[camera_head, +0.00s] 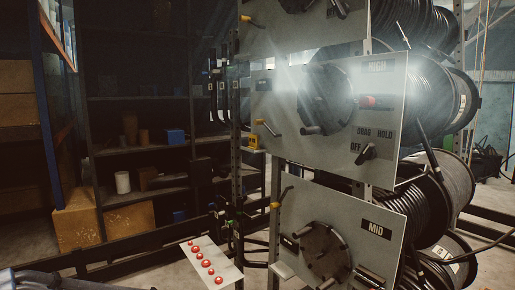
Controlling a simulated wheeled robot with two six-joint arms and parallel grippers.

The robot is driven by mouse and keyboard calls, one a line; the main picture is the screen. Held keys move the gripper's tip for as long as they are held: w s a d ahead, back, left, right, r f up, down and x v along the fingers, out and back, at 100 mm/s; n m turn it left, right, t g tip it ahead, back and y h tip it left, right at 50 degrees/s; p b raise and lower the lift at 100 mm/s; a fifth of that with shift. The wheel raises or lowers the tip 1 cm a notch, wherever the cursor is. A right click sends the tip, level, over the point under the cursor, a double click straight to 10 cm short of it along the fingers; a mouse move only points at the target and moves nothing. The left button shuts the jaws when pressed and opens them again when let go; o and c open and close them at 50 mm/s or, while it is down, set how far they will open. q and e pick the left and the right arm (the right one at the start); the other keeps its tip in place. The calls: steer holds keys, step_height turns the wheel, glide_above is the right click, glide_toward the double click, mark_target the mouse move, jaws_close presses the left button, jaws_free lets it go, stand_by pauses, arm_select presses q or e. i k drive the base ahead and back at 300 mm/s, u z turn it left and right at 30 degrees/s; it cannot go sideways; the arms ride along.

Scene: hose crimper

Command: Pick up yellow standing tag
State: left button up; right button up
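A small yellow block-like piece (253,141), which looks like the yellow standing tag, stands on a small ledge at the left edge of the middle grey panel (285,105). It is small in the picture and any marking on it cannot be read. No gripper can be made out in the head view. A dark metal shape shows at the bottom left edge; I cannot tell if it is part of my arm.
The lower panel (345,205) is marked MID. Large black hose reels (440,95) stand behind the panels at right. A pale box with several red buttons (206,263) stands at bottom centre. Dark shelves (140,150) with cartons are at left.

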mark_target(253, 139)
steer(key=z, duration=0.2)
steer(key=i, duration=1.05)
steer(key=u, duration=0.5)
